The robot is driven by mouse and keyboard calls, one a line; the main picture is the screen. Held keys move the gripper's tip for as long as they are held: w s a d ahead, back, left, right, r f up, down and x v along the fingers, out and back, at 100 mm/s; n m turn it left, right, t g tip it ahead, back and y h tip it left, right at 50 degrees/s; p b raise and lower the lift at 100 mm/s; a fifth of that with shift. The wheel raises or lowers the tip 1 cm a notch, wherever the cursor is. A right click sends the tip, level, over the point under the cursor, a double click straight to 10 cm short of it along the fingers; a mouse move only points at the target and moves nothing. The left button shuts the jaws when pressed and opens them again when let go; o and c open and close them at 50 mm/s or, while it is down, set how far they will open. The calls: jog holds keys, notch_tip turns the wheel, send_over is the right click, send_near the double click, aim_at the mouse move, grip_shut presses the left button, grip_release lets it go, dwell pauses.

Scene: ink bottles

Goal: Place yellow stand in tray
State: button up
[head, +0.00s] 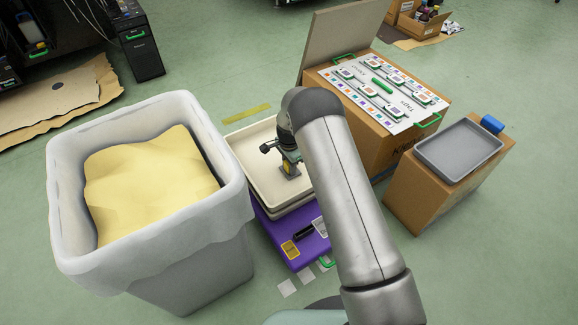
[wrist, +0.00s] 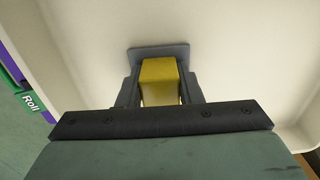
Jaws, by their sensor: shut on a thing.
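My gripper (head: 290,163) is shut on the yellow stand (wrist: 160,78), one finger on each side of it. The stand is a yellow block with a dark grey base plate (wrist: 158,50) at its far end. In the head view the yellow stand (head: 291,169) shows small below my gripper, inside the outline of the cream tray (head: 262,185). The tray's pale floor (wrist: 90,40) fills most of the wrist view behind the stand. I cannot tell whether the base plate touches the tray floor. My arm hides the tray's right part in the head view.
A large lined bin (head: 150,105) with yellow contents stands left of the tray. A purple case (head: 297,250) lies below the tray. To the right are a cardboard box (head: 395,145) with a printed sheet and a smaller box bearing a grey tray (head: 460,170).

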jog(key=shift+f, duration=0.1)
jog(key=o, duration=1)
jog(key=s+d+r+n+p, duration=0.1)
jog(key=s+d+r+p, duration=0.15)
jog(key=r, duration=0.85)
jog(key=s+d+r+n+p, duration=0.1)
jog(key=s+d+r+p, duration=0.15)
jog(key=r, duration=0.85)
jog(key=s+d+r+n, duration=0.3)
jog(key=s+d+r, duration=0.15)
jog(key=s, duration=0.55)
jog(key=s+d+r+n, duration=0.35)
jog(key=s+r, duration=0.25)
jog(key=s, duration=0.3)
jog(key=s+d+n, duration=0.1)
jog(key=s, duration=0.3)
jog(key=s+d+n, duration=0.1)
jog(key=s, duration=0.4)
jog(key=s+d+n, duration=0.1)
jog(key=s, duration=0.4)
jog(key=shift+d+r+g, duration=0.3)
jog(key=shift+r, duration=0.05)
